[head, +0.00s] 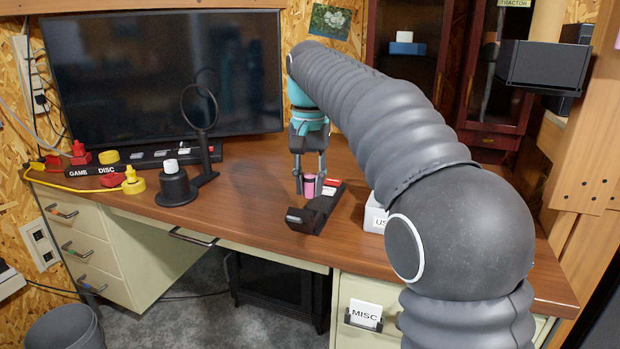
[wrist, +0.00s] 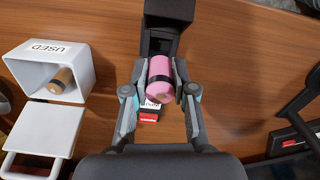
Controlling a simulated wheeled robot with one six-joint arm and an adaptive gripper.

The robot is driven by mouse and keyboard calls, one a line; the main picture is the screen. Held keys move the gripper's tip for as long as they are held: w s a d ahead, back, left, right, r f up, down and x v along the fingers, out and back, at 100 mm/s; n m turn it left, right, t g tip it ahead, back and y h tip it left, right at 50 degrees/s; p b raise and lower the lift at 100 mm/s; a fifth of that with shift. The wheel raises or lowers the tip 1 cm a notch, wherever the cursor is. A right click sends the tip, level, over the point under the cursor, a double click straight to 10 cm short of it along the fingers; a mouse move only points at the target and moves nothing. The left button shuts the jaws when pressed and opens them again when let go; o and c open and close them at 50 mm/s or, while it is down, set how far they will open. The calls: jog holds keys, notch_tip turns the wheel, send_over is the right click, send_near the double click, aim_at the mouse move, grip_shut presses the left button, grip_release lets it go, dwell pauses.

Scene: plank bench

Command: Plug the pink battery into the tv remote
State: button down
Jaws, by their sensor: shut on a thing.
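The pink battery (wrist: 161,79), with a black band, is between the fingers of my gripper (wrist: 159,92) in the wrist view. My gripper is shut on it. In the head view the pink battery (head: 309,186) is held upright between the fingertips of my gripper (head: 310,178), at the tv remote. The black tv remote (head: 306,217) lies on the desk, with a raised block at its near end and a red and white label at its far end. The battery hides part of the remote, and I cannot tell whether it touches it.
A white bin marked USED (wrist: 45,52) holds a tan battery (wrist: 61,80). In the head view a black ring stand (head: 203,135) and a black round holder with a white top (head: 175,185) stand left. A large screen (head: 165,75) stands behind. Desk between holder and remote is clear.

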aim_at(309, 196)
jog(key=shift+f+b, duration=0.7)
jog(key=shift+f, duration=0.65)
jog(key=shift+p, duration=1.05)
dwell(0.7)
jog(key=shift+f+b, duration=0.55)
jog(key=shift+f, duration=0.5)
jog(key=c, duration=0.9)
grip_release()
jog(key=shift+o, duration=0.2)
notch_tip(309, 196, up, 11)
jog(key=shift+r, duration=0.45)
